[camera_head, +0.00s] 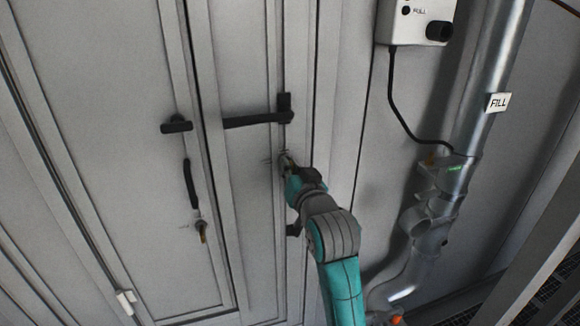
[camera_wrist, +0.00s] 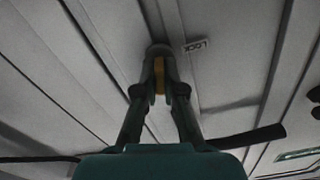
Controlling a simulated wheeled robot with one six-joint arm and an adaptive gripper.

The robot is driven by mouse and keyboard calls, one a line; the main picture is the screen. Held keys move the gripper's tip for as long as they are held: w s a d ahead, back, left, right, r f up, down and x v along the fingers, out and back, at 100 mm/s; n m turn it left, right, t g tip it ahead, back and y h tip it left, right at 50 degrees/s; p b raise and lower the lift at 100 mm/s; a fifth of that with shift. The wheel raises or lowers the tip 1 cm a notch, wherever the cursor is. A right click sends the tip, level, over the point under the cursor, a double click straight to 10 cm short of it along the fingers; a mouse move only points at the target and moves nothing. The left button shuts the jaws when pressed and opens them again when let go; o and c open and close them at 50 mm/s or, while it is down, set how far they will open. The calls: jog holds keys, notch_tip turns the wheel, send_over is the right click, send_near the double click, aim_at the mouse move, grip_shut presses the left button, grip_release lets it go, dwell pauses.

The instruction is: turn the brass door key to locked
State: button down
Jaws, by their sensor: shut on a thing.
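The brass key (camera_wrist: 159,75) shows as a yellow strip between the fingertips of my gripper (camera_wrist: 159,82) in the wrist view. My gripper is shut on it. In the head view my gripper (camera_head: 287,164) reaches the right-hand grey door (camera_head: 248,190), below a black latch bar. There the key is mostly hidden by the gripper. I cannot tell the key's exact angle.
A black latch bar (camera_head: 258,119) crosses the door just above my gripper. The left door has a black handle (camera_head: 190,184) and another key (camera_head: 201,230). At right are a control box (camera_head: 416,20), a hanging cable (camera_head: 398,110) and a metal pipe (camera_head: 478,90) tagged FILL.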

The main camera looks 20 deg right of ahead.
jog(key=m, duration=1.1)
jog(key=shift+d+f+m, duration=0.1)
jog(key=shift+m, duration=1.7)
jog(key=c, duration=1.3)
grip_release()
jog(key=s, duration=1.2)
